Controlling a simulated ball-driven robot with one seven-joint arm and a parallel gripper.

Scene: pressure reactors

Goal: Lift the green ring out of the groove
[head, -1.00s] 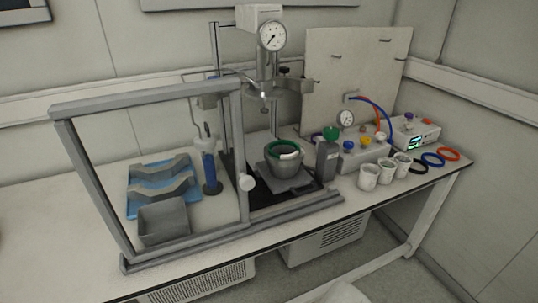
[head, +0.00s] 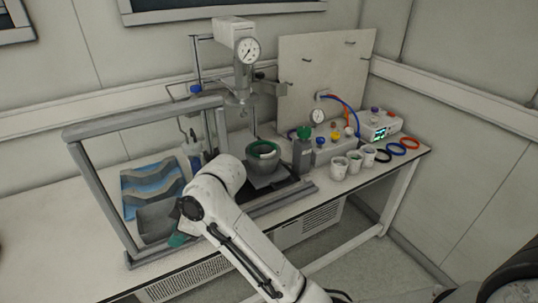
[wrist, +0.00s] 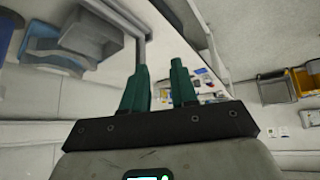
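The green ring (head: 262,149) sits at the top of the grey round vessel (head: 265,170), under the gauge stand, in the head view. A pale piece shows inside the ring; the groove itself is too small to make out. My gripper, with teal fingers (head: 180,239), is low in front of the grey frame, left of the vessel and well apart from it. In the wrist view my gripper (wrist: 161,78) has its two fingers apart with nothing between them. The ring cannot be made out in the wrist view.
A grey frame (head: 95,190) stands at the left front, with a grey bin (head: 155,222) and blue tray (head: 131,207) behind. A grey bottle (head: 302,160) stands right of the vessel. White cups (head: 338,169) and coloured rings (head: 410,143) line the right. A gauge column (head: 243,75) rises above the vessel.

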